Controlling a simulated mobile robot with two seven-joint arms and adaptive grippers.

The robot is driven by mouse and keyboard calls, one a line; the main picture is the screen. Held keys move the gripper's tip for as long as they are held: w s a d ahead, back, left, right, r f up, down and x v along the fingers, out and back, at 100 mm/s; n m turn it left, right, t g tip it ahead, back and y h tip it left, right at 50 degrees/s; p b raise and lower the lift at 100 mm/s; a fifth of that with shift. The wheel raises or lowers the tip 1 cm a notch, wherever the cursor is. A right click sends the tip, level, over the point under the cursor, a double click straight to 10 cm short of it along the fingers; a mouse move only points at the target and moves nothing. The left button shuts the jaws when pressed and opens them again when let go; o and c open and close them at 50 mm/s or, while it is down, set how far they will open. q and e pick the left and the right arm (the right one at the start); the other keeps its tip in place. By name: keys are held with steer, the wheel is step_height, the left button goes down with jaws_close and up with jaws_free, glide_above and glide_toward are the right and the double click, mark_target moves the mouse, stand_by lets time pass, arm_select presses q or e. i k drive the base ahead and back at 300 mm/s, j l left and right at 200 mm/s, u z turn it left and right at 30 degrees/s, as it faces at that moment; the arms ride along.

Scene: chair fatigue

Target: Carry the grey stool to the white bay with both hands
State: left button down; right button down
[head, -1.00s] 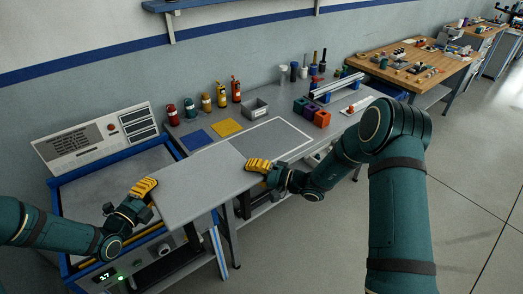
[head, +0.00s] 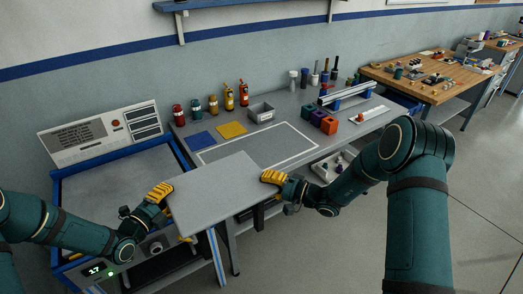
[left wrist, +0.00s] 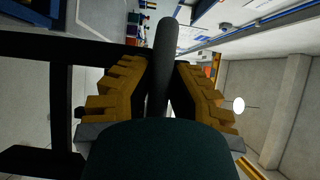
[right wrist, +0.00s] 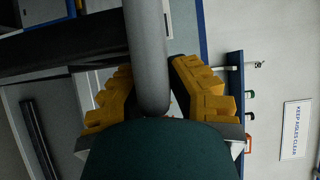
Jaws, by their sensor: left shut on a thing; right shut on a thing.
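The grey stool (head: 215,192) is held up in front of the bench, its flat seat facing up and slightly tilted in the head view. My left gripper (head: 163,192) is shut on the seat's left edge and my right gripper (head: 272,178) on its right edge. In the left wrist view the seat edge (left wrist: 164,55) sits between the yellow fingers; the right wrist view shows the same for the other edge (right wrist: 147,50). The white bay (head: 285,150) is a white-outlined rectangle on the grey bench top. The seat hides its near left part. The stool's legs are mostly hidden.
A blue-framed machine (head: 110,185) stands left of the bench. Floor at right is open.

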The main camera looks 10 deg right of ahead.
mark_target(259, 149)
steer(key=i+l, duration=0.1)
steer(key=l, duration=0.2)
steer(key=i+l, duration=0.1)
steer(key=l, duration=0.5)
steer(key=i, duration=1.1)
